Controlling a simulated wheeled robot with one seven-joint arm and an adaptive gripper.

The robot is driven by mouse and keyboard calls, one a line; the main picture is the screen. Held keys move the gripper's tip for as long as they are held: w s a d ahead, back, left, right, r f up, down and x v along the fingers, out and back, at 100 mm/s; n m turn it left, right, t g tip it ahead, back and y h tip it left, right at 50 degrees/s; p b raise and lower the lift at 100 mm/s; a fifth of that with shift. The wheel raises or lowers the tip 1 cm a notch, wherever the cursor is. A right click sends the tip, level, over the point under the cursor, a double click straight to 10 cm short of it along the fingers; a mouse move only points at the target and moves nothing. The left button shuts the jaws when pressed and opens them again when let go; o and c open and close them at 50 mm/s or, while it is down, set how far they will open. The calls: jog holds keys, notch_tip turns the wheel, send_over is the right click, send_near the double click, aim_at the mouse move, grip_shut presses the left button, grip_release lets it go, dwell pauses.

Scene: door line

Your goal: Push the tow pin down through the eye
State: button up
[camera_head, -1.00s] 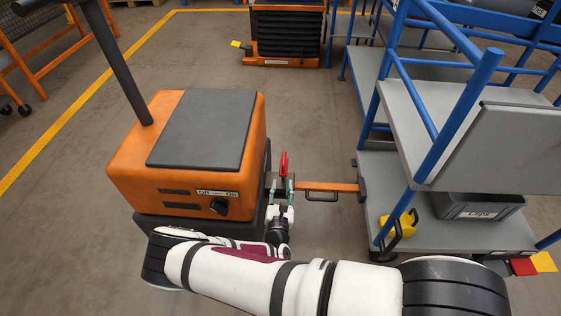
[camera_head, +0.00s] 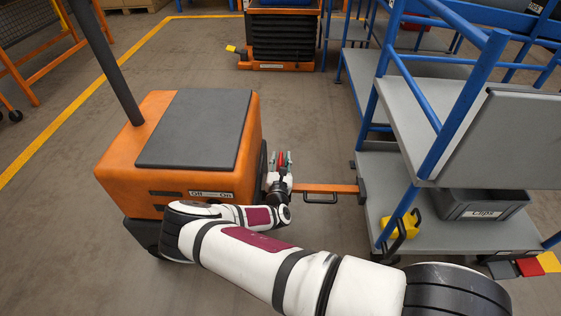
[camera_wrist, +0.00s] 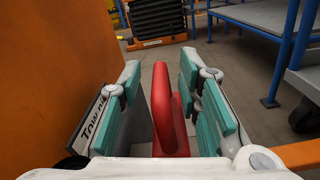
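The red tow pin (camera_head: 281,158) stands upright at the tug's hitch, where the orange tow bar (camera_head: 325,188) meets the orange tug (camera_head: 180,140). In the wrist view the pin's red looped handle (camera_wrist: 162,105) rises between the teal pads of my gripper (camera_wrist: 164,105). My gripper also shows in the head view (camera_head: 281,160). The fingers are apart, with a gap showing on each side of the handle. The eye and the pin's lower end are hidden by my gripper and wrist.
The tug's side wall (camera_wrist: 50,60) is close to the left finger, with a lettered plate (camera_wrist: 92,120) beside it. The blue-framed cart (camera_head: 400,165) stands right, carrying a grey bin (camera_head: 480,207) and a yellow item (camera_head: 400,226).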

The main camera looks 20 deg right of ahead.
grip_shut()
notch_tip(320, 180, down, 8)
jog(key=shift+r+b, duration=0.2)
jog(key=shift+b, duration=1.05)
jog(key=shift+f, duration=0.15)
grip_release()
jog(key=shift+d+f, duration=0.1)
jog(key=shift+f, duration=0.05)
